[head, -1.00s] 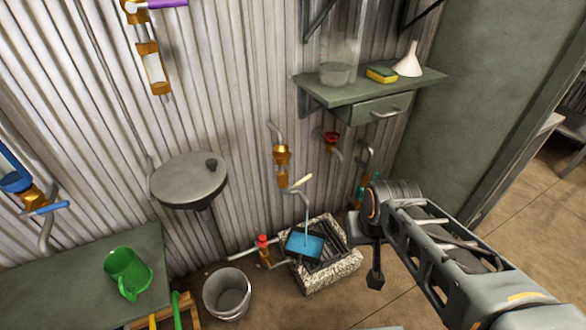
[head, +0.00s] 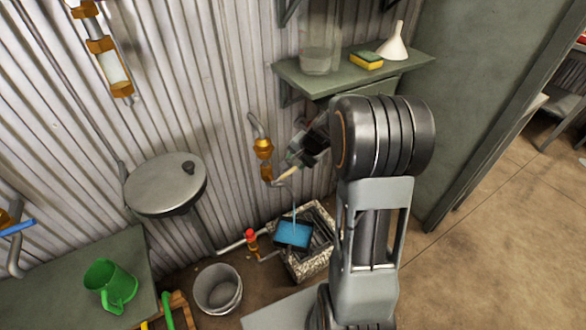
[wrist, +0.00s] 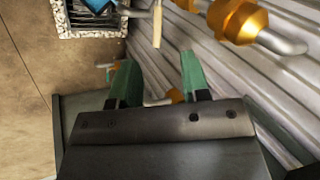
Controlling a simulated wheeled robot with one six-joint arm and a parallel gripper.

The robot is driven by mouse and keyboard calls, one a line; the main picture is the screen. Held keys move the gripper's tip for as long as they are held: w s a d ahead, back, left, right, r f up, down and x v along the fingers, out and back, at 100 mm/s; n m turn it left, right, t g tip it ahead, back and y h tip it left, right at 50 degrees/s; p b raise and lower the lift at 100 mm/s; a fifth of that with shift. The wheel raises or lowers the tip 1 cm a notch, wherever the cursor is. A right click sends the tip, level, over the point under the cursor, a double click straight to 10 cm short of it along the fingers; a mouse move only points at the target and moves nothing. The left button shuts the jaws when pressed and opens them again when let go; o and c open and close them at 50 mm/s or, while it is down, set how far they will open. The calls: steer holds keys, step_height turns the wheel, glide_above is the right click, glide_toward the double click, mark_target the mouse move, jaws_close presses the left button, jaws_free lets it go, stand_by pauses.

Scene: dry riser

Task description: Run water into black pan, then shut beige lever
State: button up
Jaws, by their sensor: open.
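The black pan (head: 305,247) sits on the stone-rimmed grate below the tap, with blue water in it. A thin water stream (head: 294,210) falls from the spout into it. The beige lever (head: 287,173) sticks out from the brass tap (head: 264,150) on the corrugated wall. My gripper (head: 300,160) is close to the lever in the head view, partly hidden by my arm. In the wrist view its green fingers (wrist: 158,78) are apart and empty. The beige lever (wrist: 157,24) shows ahead of them, not between them, and the pan's blue water (wrist: 98,5) is at the top edge.
A shelf (head: 300,75) with a jar, sponge and funnel is above my gripper. A red-handled valve (head: 251,238) and a grey bucket (head: 217,288) are left of the grate.

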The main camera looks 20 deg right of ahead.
mark_target(294, 169)
steer(key=w+f+m, duration=0.1)
steer(key=w+f, duration=0.2)
steer(key=f, duration=0.2)
steer(key=w+d+f+m+b, duration=0.1)
steer(key=w+f, duration=0.2)
steer(key=f, duration=0.2)
steer(key=w+d+f+b, duration=0.1)
steer(key=w+f, duration=0.2)
steer(key=f, duration=0.2)
steer(key=shift+w+d+f+m+t, duration=0.25)
steer(key=shift+w+m+t, duration=0.05)
steer(key=shift+m, duration=0.1)
jaws_close()
